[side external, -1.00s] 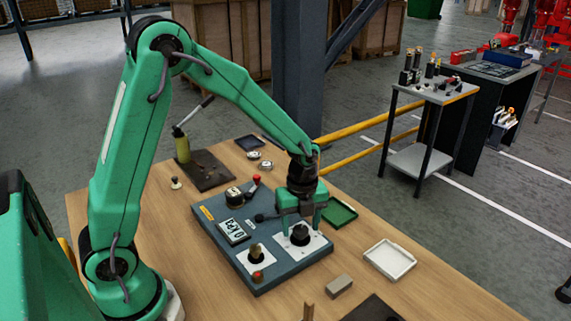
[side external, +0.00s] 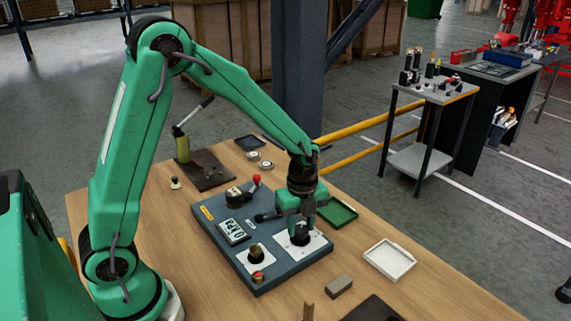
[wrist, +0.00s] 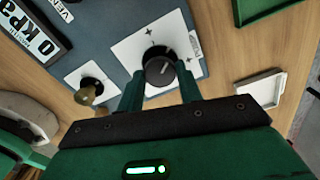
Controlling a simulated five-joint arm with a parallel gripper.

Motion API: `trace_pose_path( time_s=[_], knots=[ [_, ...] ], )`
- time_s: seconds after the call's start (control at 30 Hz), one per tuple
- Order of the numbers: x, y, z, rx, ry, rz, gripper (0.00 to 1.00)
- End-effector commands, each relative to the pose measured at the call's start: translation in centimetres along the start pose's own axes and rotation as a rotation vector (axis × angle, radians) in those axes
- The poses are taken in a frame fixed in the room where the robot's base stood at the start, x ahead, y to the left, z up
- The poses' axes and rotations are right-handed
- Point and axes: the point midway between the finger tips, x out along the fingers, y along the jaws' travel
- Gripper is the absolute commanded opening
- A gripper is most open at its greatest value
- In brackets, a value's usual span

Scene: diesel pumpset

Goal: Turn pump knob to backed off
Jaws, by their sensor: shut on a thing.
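The black knob (side external: 301,239) sits on a white plate (side external: 318,241) at the right front of the blue-grey panel. In the wrist view the knob (wrist: 159,66) has a light line on its top, and small cross marks show on the plate around it. My gripper (side external: 300,229) points down over this knob and is shut on it. In the wrist view my gripper's (wrist: 161,88) green fingers are on either side of the knob. Part of the knob is hidden by the fingers.
A brass knob (wrist: 90,88) stands on a smaller white plate beside it. A gauge display (side external: 233,231), a red-tipped lever (side external: 256,180) and a black round part (side external: 234,196) are on the panel. A green tray (side external: 339,213), a white tray (side external: 389,259) and a grey-brown block (side external: 339,286) lie nearby.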

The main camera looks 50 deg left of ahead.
Motion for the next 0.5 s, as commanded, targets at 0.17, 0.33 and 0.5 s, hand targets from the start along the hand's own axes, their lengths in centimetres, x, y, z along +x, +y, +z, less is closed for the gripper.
trace_pose_path(
  time_s=[0.17, 0.33, 0.5],
  knots=[
    [-0.08, 0.01, 0.01, -0.127, 0.000, 0.000, 0.13],
    [-0.09, 0.02, 0.01, -0.279, 0.000, 0.000, 0.13],
    [-0.10, 0.03, 0.01, -0.440, 0.000, 0.000, 0.13]
  ],
)
